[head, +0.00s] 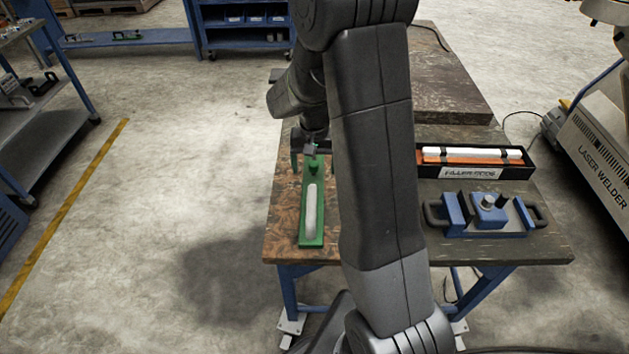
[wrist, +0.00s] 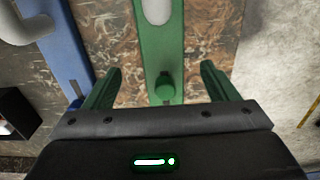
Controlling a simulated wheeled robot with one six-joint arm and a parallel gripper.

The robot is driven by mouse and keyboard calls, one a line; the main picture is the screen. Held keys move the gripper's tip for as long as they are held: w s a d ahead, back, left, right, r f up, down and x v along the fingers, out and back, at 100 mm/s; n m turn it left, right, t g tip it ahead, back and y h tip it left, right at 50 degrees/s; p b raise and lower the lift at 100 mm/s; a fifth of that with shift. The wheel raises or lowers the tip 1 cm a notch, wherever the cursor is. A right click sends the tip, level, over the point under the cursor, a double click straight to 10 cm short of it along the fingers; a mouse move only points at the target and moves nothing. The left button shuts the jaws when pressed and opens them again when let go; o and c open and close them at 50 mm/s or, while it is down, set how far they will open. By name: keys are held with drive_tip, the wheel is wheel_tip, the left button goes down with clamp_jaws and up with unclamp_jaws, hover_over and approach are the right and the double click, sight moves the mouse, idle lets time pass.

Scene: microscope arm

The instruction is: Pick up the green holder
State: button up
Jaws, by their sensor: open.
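The green holder (head: 312,225) is a long flat green bar lying on the left part of the workbench. It has a pale rounded handle along it and a green knob near its far end. My gripper (head: 310,160) is over the far end of the holder. In the wrist view the green holder (wrist: 163,55) runs between the two green fingers of my gripper (wrist: 160,85), with the knob midway between them. The fingers are open and apart from the holder on both sides. How high they are above it is hard to tell.
A blue fixture with black handles (head: 488,212) and a black filler-rod box (head: 475,163) stand on the right of the bench (head: 283,210). A blue part (wrist: 62,50) lies left in the wrist view. A laser welder (head: 600,150) stands right. The floor left is clear.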

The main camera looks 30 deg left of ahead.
sight(313, 179)
drive_tip(key=shift+s+a+f+p, duration=0.1)
drive_tip(key=shift+f+p, duration=0.1)
drive_tip(key=shift+f, duration=1.3)
drive_tip(key=shift+s+f+p, duration=0.1)
drive_tip(key=shift+f+p, duration=0.1)
drive_tip(key=shift+f, duration=1.25)
drive_tip(key=c, duration=1.3)
drive_tip(key=shift+w+r, duration=0.1)
drive_tip(key=c, duration=0.3)
drive_tip(key=shift+c, duration=0.2)
